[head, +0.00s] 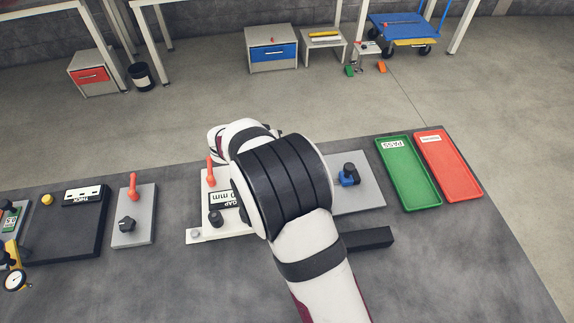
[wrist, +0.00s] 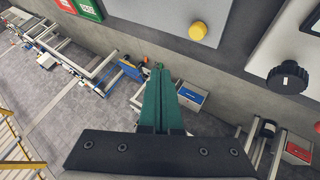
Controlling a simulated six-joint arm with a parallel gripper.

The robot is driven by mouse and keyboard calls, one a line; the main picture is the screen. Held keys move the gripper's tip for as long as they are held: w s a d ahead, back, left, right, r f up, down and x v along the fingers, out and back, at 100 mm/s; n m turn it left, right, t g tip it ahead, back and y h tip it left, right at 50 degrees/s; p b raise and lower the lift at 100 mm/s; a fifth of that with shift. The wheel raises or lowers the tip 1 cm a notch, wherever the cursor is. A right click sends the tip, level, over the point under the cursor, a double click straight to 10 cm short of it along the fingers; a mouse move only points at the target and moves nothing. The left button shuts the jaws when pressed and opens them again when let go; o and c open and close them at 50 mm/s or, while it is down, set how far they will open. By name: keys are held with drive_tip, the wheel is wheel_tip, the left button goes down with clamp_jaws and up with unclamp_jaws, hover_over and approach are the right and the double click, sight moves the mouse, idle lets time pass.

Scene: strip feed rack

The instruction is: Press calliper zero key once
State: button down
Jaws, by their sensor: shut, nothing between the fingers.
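A round yellow button (wrist: 198,31) sits on a light grey plate in the wrist view, above and right of my gripper (wrist: 160,72). My green fingers are shut together, empty and apart from the button. Another yellow button (head: 47,199) stands beside the THICK display (head: 83,195) at the left. No calliper key label is readable.
Orange levers (head: 133,185) and black knobs (head: 127,224) rise from the plates. A blue and black fitting (head: 348,175) stands right of my arm. Green (head: 386,147) and red (head: 466,192) trays lie at the right. Bare bench is in front.

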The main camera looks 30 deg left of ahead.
drive_tip(key=shift+f, duration=3.2)
drive_tip(key=shift+f, duration=0.4)
drive_tip(key=shift+f, duration=0.45)
drive_tip(key=shift+r, duration=0.9)
drive_tip(key=shift+r, duration=2.5)
